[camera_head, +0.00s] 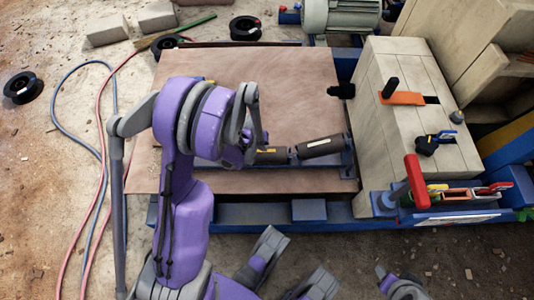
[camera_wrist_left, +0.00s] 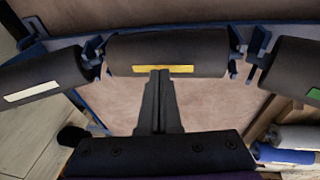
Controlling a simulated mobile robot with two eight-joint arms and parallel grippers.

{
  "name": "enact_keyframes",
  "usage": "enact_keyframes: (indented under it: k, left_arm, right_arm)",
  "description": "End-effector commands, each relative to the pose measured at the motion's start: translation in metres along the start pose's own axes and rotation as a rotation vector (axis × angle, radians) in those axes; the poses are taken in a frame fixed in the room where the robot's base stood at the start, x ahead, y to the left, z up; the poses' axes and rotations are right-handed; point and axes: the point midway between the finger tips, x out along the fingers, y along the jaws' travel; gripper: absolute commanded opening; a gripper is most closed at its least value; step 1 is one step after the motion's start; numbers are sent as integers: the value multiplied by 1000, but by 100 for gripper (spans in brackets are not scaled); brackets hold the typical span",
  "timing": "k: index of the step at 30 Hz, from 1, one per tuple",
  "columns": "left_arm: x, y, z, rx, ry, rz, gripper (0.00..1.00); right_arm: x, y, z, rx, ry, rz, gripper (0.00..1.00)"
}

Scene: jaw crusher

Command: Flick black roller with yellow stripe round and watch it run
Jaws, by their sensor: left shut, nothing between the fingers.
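The black roller with the yellow stripe (camera_wrist_left: 165,50) is the middle one of three in a blue frame in the left wrist view. In the head view its right part (camera_head: 272,156) shows beside my left arm, which hides the rest. My left gripper (camera_wrist_left: 160,76) is shut and empty. Its fingertips are at the roller's lower edge, just by the yellow stripe; I cannot tell whether they touch. In the head view the gripper (camera_head: 264,142) is mostly hidden behind the wrist.
A white-striped roller (camera_wrist_left: 38,76) and a green-striped roller (camera_wrist_left: 292,70) flank it. The frame lies on a brown board (camera_head: 270,90). A pale block bench (camera_head: 400,120) with tools, including a red-handled one (camera_head: 416,182), stands right. Hoses and black spools (camera_head: 23,87) lie left.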

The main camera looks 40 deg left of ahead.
Motion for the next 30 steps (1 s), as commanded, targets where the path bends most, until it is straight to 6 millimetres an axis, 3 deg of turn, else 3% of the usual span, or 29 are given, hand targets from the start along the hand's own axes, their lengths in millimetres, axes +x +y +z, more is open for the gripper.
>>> enact_keyframes:
  k: [8, 20, 30]
  left_arm:
    - [10, -2, 2, 0, 0, 0, 0]
    - [-5, 1, 1, 0, -1, 0, 0]
    - [-11, 3, 38, 1, -1, 0, 0]
  right_arm:
    - [8, 0, 2, 0, -1, 0, 50]
    - [-1, 0, 0, 0, 0, 0, 50]
    - [6, 0, 1, 0, -1, 0, 50]
